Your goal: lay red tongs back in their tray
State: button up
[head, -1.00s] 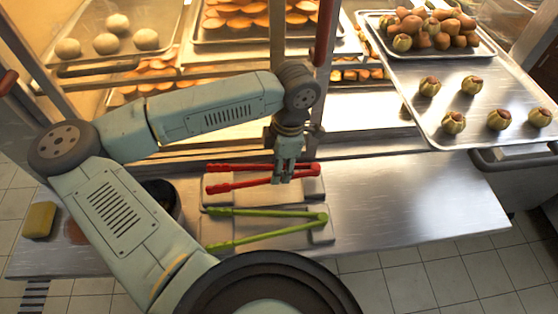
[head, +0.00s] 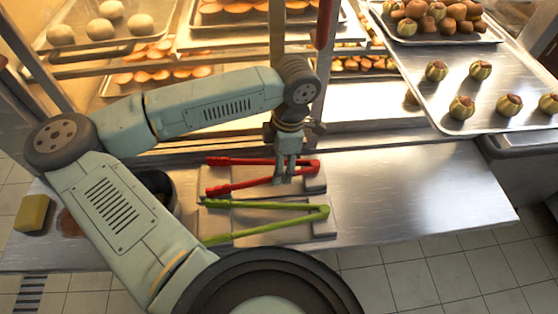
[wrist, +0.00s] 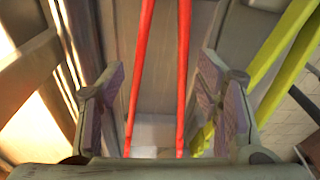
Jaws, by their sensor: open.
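The red tongs (head: 237,161) lie on a shallow grey tray (head: 314,186) on the steel counter, their joined end to the right. They look flat over the tray; exact contact with it cannot be told. My gripper (head: 283,181) points down over the tongs near their joined end. In the wrist view its two padded fingers (wrist: 165,110) are open, one on each side of the red tongs (wrist: 183,75), with gaps between. The fingertips hide a little of the tongs in the head view.
Green tongs (head: 270,205) lie on a second grey tray (head: 322,230) just in front, close to my right finger in the wrist view. A yellow sponge (head: 32,213) and a dark pot (head: 160,187) are left. The counter's right side (head: 430,190) is clear.

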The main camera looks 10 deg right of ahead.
notch_tip(320, 180, up, 10)
dwell(0.7)
jog(key=shift+s, duration=0.1)
